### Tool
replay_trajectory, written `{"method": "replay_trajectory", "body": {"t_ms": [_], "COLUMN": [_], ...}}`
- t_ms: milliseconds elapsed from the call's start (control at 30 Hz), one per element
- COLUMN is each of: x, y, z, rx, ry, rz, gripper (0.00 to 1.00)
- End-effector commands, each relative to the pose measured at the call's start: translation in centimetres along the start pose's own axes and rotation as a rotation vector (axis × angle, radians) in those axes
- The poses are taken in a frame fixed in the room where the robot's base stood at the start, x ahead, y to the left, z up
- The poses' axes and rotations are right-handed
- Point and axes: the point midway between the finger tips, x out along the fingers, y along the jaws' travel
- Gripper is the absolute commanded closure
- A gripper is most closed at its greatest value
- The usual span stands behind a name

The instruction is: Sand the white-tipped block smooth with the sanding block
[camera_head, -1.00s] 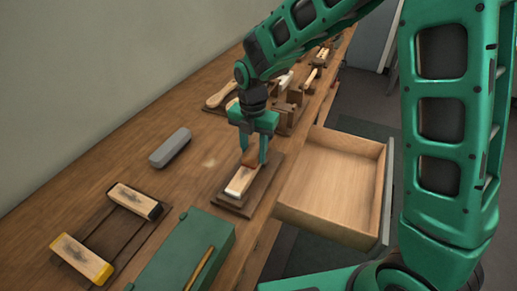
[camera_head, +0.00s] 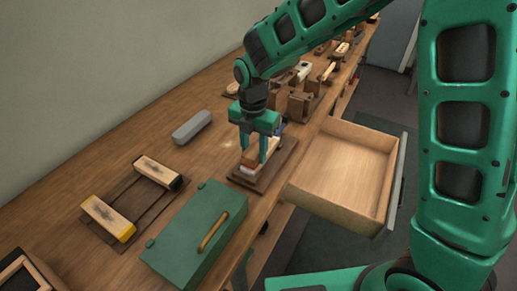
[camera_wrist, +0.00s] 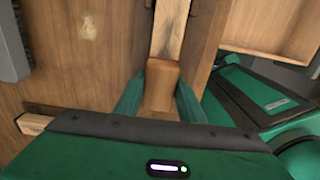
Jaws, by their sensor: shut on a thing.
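The white-tipped block (camera_head: 246,169) lies flat on a dark wooden board (camera_head: 247,183) on the bench. Its pale wood (camera_wrist: 168,35) also shows in the wrist view, running out ahead of my gripper. My gripper (camera_head: 261,157) points down over this block and is shut on the brown sanding block (camera_head: 250,158). In the wrist view the sanding block (camera_wrist: 162,85) sits between the two green fingers, over the pale wood. It looks to rest on the block, but the contact is partly hidden by the fingers.
A rack at the left holds a black-tipped block (camera_head: 154,171) and a yellow-tipped block (camera_head: 108,218). A green box (camera_head: 195,232) stands in front. A grey bar (camera_head: 192,127) lies behind. An open empty drawer (camera_head: 342,170) juts out right. Wooden parts fill the far bench.

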Motion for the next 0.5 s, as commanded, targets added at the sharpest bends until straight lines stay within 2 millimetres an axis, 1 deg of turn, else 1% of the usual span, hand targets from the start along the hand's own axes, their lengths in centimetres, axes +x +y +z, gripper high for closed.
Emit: {"method": "replay_trajectory", "body": {"t_ms": [100, 500], "x": [-2.0, -5.5], "y": [-0.1, -0.4], "z": [0.3, 0.6], "rx": [0.005, 0.01], "ry": [-0.003, -0.003], "rz": [0.005, 0.004], "gripper": [0.85, 0.85]}}
